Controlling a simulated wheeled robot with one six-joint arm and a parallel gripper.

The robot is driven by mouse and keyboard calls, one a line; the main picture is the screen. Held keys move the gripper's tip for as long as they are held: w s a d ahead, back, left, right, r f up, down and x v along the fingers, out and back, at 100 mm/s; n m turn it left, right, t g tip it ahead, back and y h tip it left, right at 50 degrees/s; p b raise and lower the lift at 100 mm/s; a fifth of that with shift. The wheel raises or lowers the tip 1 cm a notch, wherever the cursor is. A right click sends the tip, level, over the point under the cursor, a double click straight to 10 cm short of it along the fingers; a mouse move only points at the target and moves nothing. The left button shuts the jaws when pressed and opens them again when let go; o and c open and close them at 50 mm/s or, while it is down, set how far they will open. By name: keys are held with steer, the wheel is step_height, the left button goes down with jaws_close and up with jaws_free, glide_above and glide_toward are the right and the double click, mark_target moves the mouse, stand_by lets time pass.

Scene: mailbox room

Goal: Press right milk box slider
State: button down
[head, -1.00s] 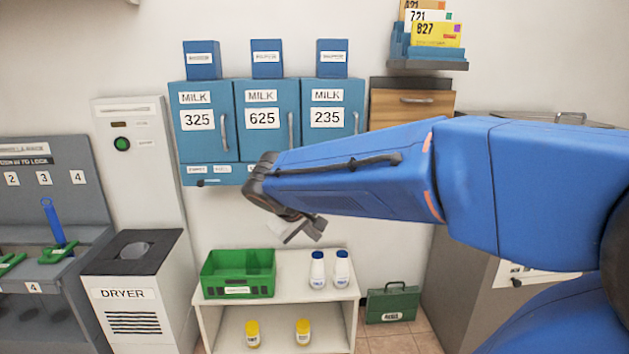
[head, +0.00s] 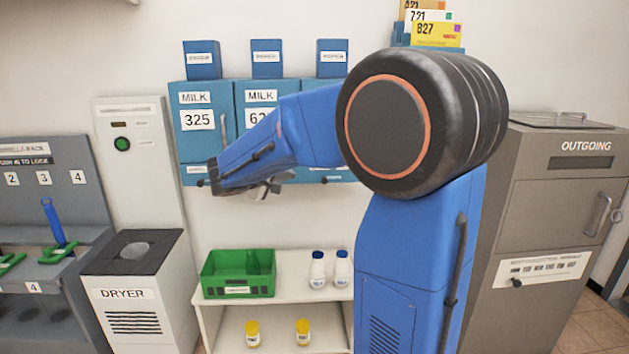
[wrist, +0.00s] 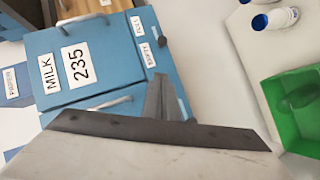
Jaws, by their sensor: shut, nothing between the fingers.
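The right milk box, a blue box labelled MILK 235 (wrist: 98,62), shows tilted in the wrist view; its door is shut. A strip with EMPTY and FULL labels runs along its lower edge, and the small dark slider knob (wrist: 162,41) sits beside the labels. In the head view my arm hides most of this box; a dark knob shows below it (head: 324,181). My gripper (wrist: 160,85) is shut and empty, close to the strip at its EMPTY end. I cannot tell whether it touches. In the head view my gripper (head: 272,189) is partly hidden by my arm.
Milk box 325 (head: 209,150) and the partly covered box 625 (head: 262,100) stand left of 235. Below, a white shelf (head: 295,262) holds a green crate (head: 222,285) and several bottles. A grey OUTGOING box (head: 560,190) stands at right.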

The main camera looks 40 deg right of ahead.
stand_by(0.3)
glide_toward(324, 180)
steer(key=w+d+f, duration=0.1)
steer(key=w+d, duration=0.3)
steer(key=shift+d+f, duration=0.35)
steer(key=shift+s+d, duration=0.1)
stand_by(0.3)
steer(key=shift+s+d, duration=0.6)
steer(key=shift+d, duration=0.25)
steer(key=shift+s+d, duration=0.6)
steer(key=shift+d, duration=0.3)
steer(key=shift+s+d, duration=0.6)
steer(key=shift+d, duration=0.25)
